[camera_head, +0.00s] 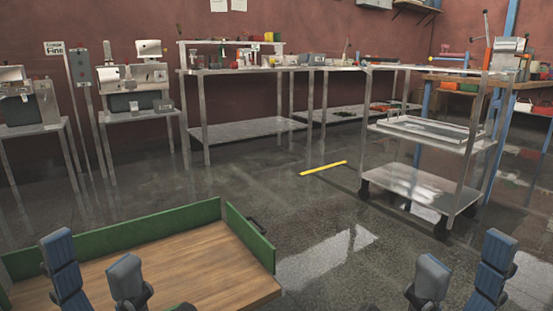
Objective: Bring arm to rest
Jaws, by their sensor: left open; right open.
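My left gripper (97,275) is at the bottom left of the head view, in front of a wooden tray with green walls (196,262). Its two blue-grey fingers stand apart with nothing between them. My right gripper (462,278) is at the bottom right, over the dark floor. Its two fingers are also apart and empty. Both grippers point up and away from me. The rest of both arms is below the picture's edge.
A steel trolley (405,182) with wheels stands at the right. Steel workbenches (240,131) with small items line the back wall. Machines on stands (133,78) are at the left. A yellow strip (323,168) marks the floor. The middle floor is clear and shiny.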

